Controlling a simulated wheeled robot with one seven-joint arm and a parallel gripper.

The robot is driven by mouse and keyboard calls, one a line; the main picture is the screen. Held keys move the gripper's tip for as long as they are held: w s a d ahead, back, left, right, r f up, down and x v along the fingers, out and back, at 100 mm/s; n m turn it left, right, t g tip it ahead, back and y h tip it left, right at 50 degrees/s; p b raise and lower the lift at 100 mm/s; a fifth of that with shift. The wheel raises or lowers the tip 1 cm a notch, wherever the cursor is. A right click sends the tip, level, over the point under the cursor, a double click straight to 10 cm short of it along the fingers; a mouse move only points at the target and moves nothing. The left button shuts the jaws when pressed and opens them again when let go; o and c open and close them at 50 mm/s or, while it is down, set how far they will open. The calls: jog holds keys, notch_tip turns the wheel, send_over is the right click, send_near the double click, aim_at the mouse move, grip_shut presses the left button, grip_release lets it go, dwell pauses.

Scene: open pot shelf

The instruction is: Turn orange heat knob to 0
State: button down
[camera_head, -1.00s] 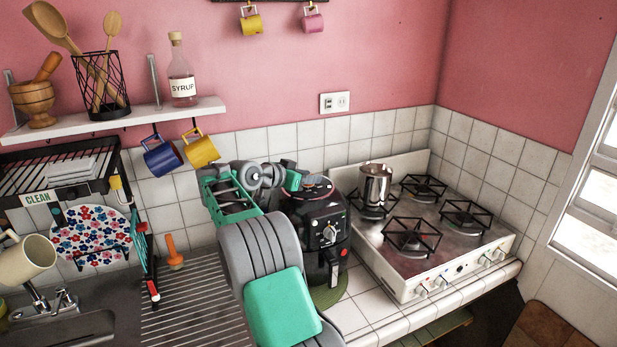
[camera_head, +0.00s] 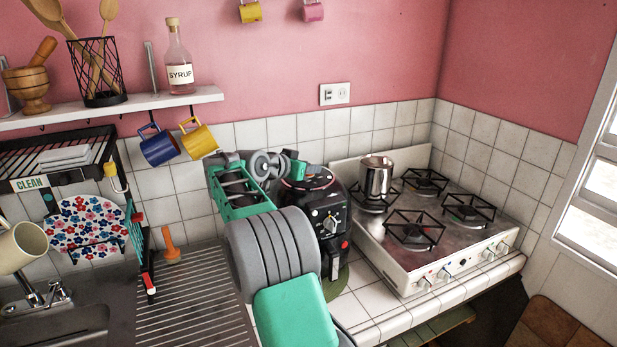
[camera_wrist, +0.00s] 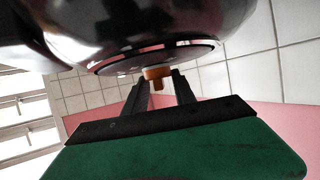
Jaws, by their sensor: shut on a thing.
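The black round appliance (camera_head: 331,228) stands on the counter left of the stove, with a pale dial on its front. In the wrist view its glossy body (camera_wrist: 150,25) fills the upper part. The small orange knob (camera_wrist: 155,72) sticks out from its top face there, between my fingertips. My gripper (camera_wrist: 160,79) is shut on this knob, one finger on each side. In the head view my gripper (camera_head: 298,169) is at the appliance's top, and the orange knob cannot be made out. The knob's setting marks cannot be read.
A white stove (camera_head: 398,270) with several burners and a metal pot (camera_head: 376,177) stands to the right. A dish rack (camera_head: 60,168) and sink (camera_head: 60,325) are at left. A shelf (camera_head: 130,107) and hanging mugs are above my arm.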

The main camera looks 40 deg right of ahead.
jog(key=n+t+b, duration=0.1)
jog(key=b, duration=0.2)
jog(key=f+n+t+b, duration=0.1)
jog(key=t+b, duration=0.1)
jog(key=b, duration=0.1)
jog(key=shift+s+y, duration=0.15)
jog(key=shift+y, duration=0.25)
jog(key=n+t+y+b, duration=0.1)
jog(key=n+b, duration=0.1)
jog(key=n+t+y+b, duration=0.1)
jog(key=n+t+b, duration=0.1)
jog(key=b, duration=0.1)
jog(key=shift+d+r, duration=0.15)
jog(key=n+t+y, duration=0.1)
jog(key=y, duration=0.1)
jog(key=n+t+y, duration=0.1)
jog(key=n, duration=0.1)
jog(key=shift+r+t+y, duration=0.3)
jog(key=shift+r+y, duration=0.05)
jog(key=shift+y, duration=0.05)
jog(key=shift+n+t+y+p, duration=0.4)
jog(key=shift+n+y+p, duration=0.15)
jog(key=shift+n+y, duration=0.35)
jog(key=shift+n+y+p, duration=0.3)
jog(key=shift+n+y, duration=0.2)
jog(key=shift+n, duration=0.1)
jog(key=c, duration=1.2)
grip_release()
